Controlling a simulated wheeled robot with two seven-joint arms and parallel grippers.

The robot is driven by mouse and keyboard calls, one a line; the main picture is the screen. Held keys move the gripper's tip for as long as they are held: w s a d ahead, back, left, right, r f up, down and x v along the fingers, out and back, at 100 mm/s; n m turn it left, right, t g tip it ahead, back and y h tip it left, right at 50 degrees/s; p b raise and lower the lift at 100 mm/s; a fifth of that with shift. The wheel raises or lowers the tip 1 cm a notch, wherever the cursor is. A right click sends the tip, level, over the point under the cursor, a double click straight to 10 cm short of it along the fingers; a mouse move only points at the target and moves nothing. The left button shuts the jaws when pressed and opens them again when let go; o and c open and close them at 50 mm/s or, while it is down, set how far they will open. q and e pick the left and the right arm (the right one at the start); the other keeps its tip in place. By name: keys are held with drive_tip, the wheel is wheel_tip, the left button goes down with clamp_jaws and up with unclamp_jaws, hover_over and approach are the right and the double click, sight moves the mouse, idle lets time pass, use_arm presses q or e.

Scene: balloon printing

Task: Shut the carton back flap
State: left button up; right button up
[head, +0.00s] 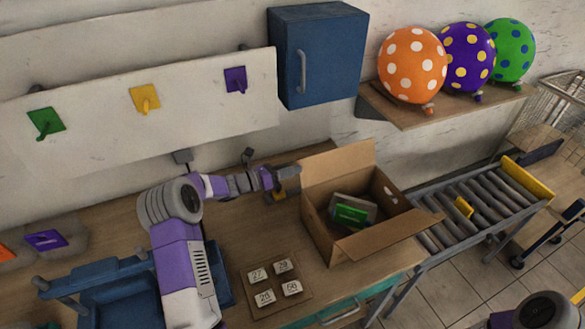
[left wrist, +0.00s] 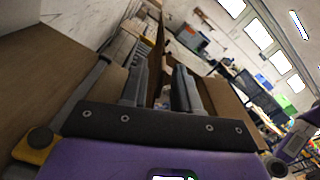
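The open brown carton (head: 336,240) stands on the table, with a grey and green item (head: 352,213) inside it. Its back flap (head: 338,166) stands up and leans away from the opening. Its front flap (head: 388,236) is folded outward. My left gripper (head: 291,173) is at the left end of the back flap, close to its edge. In the left wrist view its two fingers (left wrist: 160,90) are apart, and a thin brown cardboard edge (left wrist: 156,58) shows beyond the gap between them. I cannot tell whether they touch it. My right gripper is out of view.
A roller conveyor (head: 470,215) stands right of the carton. A blue cabinet (head: 318,55) and a shelf (head: 440,106) with polka-dot balloons are on the wall behind. A tray of numbered tiles (head: 283,300) lies in front of the carton. A blue bin (head: 110,290) is at the left.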

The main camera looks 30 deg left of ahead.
use_arm(q)
drive_tip(key=shift+w+d, duration=0.2)
clamp_jaws()
idle(1.4)
